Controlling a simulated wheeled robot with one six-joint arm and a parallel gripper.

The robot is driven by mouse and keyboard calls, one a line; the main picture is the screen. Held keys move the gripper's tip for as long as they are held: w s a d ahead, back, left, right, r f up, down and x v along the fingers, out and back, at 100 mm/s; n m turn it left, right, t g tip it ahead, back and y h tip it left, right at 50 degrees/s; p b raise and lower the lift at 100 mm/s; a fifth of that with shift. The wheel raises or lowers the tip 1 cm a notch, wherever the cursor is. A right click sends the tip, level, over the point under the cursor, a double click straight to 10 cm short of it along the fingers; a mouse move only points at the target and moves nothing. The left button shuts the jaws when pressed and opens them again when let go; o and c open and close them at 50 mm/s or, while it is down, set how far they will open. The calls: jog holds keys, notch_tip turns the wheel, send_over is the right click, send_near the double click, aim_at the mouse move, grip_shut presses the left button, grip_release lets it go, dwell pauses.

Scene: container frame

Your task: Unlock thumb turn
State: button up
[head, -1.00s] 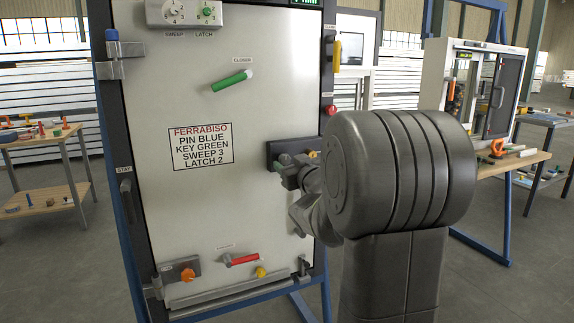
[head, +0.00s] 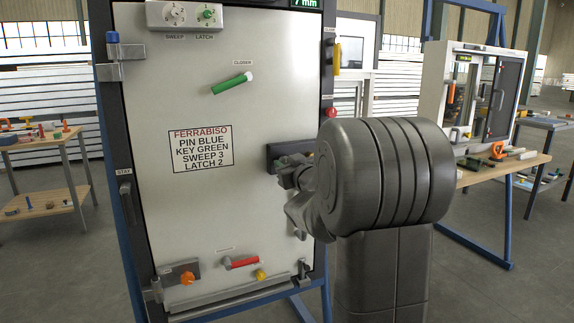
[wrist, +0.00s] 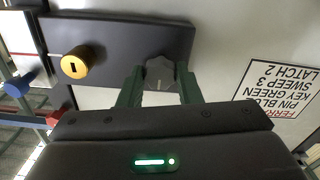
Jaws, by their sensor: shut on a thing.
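The thumb turn is a grey knob (wrist: 160,72) on a dark lock plate (wrist: 115,45), seen in the wrist view. My gripper (wrist: 160,88) has its two green fingers on either side of the knob and is shut on it. A brass key cylinder (wrist: 83,61) sits on the same plate, apart from the fingers. In the head view the lock plate (head: 290,150) is at the door's right edge. My gripper (head: 281,163) is against it there, and my arm hides part of the plate and the knob.
The white door (head: 190,100) carries a sign (head: 200,149), a green-handled closer (head: 232,84), two dials (head: 190,14) and a red lever (head: 240,262) low down. Side tables with tools stand left (head: 45,168) and right (head: 510,164).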

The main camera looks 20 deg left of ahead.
jog(key=o, duration=1)
jog(key=p+v, duration=0.2)
jog(key=v, duration=1.2)
jog(key=shift+a, duration=0.1)
